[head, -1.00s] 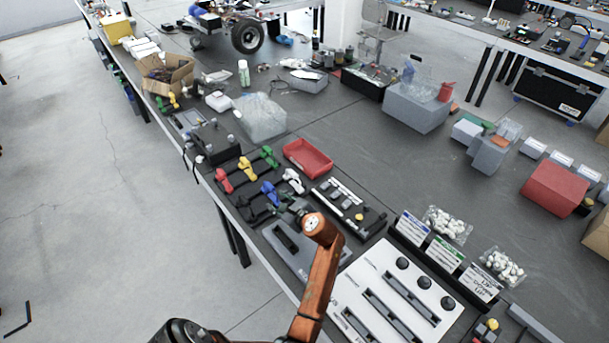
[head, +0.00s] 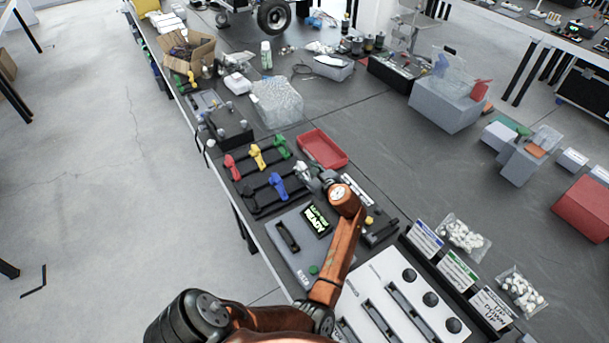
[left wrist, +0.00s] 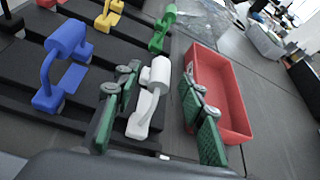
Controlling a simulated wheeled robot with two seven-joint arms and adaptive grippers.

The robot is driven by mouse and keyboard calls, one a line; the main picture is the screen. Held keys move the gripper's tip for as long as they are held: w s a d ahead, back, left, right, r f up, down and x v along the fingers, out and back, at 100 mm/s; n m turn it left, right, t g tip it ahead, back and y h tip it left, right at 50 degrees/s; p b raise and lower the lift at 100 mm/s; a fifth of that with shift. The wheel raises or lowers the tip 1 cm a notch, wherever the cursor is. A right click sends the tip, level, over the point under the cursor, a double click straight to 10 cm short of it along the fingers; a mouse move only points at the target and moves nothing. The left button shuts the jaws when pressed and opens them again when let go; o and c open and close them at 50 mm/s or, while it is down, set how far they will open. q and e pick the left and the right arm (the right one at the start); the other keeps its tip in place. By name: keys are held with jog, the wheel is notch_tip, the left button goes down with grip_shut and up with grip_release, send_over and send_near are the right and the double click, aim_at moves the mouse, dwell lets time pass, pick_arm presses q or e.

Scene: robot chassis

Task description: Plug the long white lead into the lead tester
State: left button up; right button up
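The white lead (head: 300,169) sits in the black rack, at the right end of its front row. It also shows in the left wrist view (left wrist: 150,92), upright in its slot. My left gripper (head: 316,179) is above it. In the left wrist view my left gripper (left wrist: 158,112) is open, with a green-padded finger on each side of the white lead, apart from it. The lead tester, a grey box (head: 293,259) with a dark slot, a green button and a lit screen reading READY, lies just in front of the rack. My right gripper is not in view.
The black rack (head: 255,210) also holds blue (head: 278,186), red (head: 231,167), yellow (head: 256,156) and green (head: 282,147) leads. A red tray (head: 324,150) stands close behind the white lead. A white panel (head: 375,300) with slots and black knobs lies right of the tester.

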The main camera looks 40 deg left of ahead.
pick_arm(q)
jog(key=shift+x, duration=0.85)
jog(key=shift+w+a+f, duration=0.1)
jog(key=shift+a+f, duration=0.05)
grip_shut()
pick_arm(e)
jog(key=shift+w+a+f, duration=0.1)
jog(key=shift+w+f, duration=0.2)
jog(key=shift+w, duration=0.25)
